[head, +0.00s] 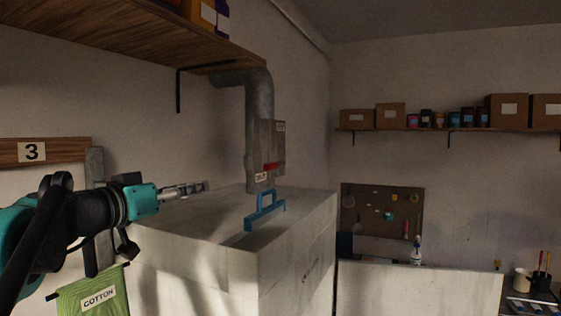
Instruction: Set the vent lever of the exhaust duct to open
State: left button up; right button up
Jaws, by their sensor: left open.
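The grey exhaust duct (259,100) bends out from the wall and runs down above a large pale block. A flat grey plate (279,145) is on its lower part, with a small label near the top and another near the bottom. The red vent lever (271,167) sits low on the plate, close to the bottom label, and lies roughly sideways. The label words are too small to read surely. My left gripper (204,187) is open and empty, pointing right, left of the lever and apart from it. My right gripper is out of view.
The pale block (200,232) stands under the duct, with a blue handle-shaped piece (265,212) on its top near the duct's lower end. A wooden shelf (190,38) overhangs at upper left. A green cotton bag (90,300) hangs below my left arm.

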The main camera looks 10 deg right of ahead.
aim_at(272, 166)
jog(key=i+l, duration=0.8)
